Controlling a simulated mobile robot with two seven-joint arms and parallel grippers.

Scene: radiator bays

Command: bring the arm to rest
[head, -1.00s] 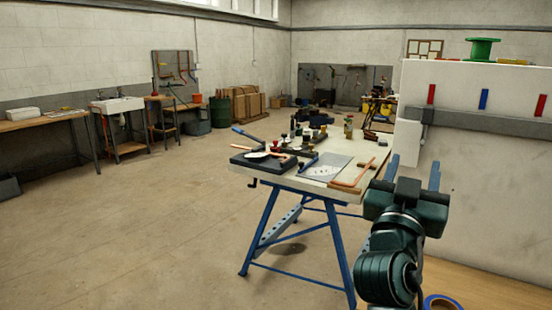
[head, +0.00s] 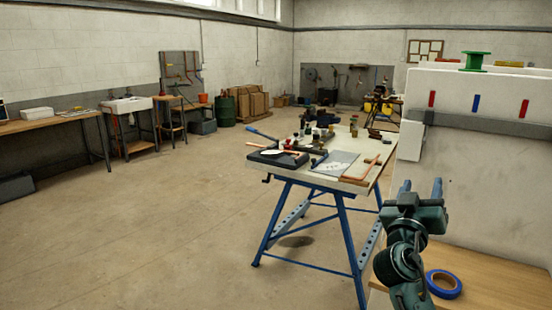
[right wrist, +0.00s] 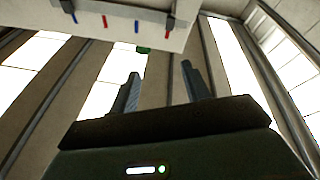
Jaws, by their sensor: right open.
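My right gripper (head: 422,187) is in the lower right of the head view, with its two blue fingers pointing up and standing apart. It is open and empty, in front of the white panel (head: 475,175). In the right wrist view the same gripper (right wrist: 160,90) shows its two fingers spread with nothing between them. Beyond them are the ceiling and its bright strips. My left gripper is in neither view.
A work table (head: 345,160) with blue legs, covered with tools, stands left of my right gripper. A roll of blue tape (head: 443,284) lies on the wooden surface (head: 490,285) below. A green spool (head: 474,61) sits on top of the panel. The floor at left is clear.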

